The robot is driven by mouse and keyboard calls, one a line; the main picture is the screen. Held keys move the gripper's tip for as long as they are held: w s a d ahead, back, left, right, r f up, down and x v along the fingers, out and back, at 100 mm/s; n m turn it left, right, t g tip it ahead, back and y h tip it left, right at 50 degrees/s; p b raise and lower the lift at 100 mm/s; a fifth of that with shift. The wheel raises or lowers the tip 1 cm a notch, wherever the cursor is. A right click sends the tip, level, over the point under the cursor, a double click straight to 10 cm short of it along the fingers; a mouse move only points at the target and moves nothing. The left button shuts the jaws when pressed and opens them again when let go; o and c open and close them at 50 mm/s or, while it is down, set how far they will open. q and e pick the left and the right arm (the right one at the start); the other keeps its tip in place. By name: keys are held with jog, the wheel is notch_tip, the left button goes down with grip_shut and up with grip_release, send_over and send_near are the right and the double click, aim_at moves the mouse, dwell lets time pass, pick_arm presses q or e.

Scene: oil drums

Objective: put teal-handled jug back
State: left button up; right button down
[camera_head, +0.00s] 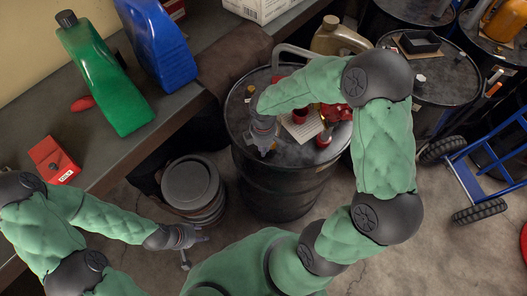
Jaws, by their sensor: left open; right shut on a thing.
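No jug with a teal handle can be made out; my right arm covers part of the drum top. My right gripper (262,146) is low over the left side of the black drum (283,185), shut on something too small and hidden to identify. A beige jug (338,37) stands behind my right arm; its handle colour is unclear. A pale grey curved tube (292,50) shows beside it. My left gripper (194,250) is open and empty, in front of the grey lidded can (190,182).
Red items (323,139) and a paper sheet (300,125) lie on the drum. A green bottle (103,75), blue bottle (155,40) and red box (53,160) are on the left bench (130,160). More drums (435,75) and a blue hand truck (485,165) stand right.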

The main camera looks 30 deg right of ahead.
jog(key=shift+w+d+f, duration=0.1)
jog(key=shift+w+f, duration=0.1)
jog(key=shift+f, duration=0.15)
jog(key=f, duration=0.3)
jog(key=shift+w+d+f+b, duration=0.1)
jog(key=shift+w+f+b, duration=0.1)
jog(key=shift+b, duration=0.1)
jog(key=shift+r, duration=0.1)
jog(key=c, duration=1.7)
grip_release()
jog(key=shift+f, duration=0.2)
jog(key=o, duration=0.5)
jog(key=shift+c, duration=0.2)
jog(key=shift+s+r, duration=0.1)
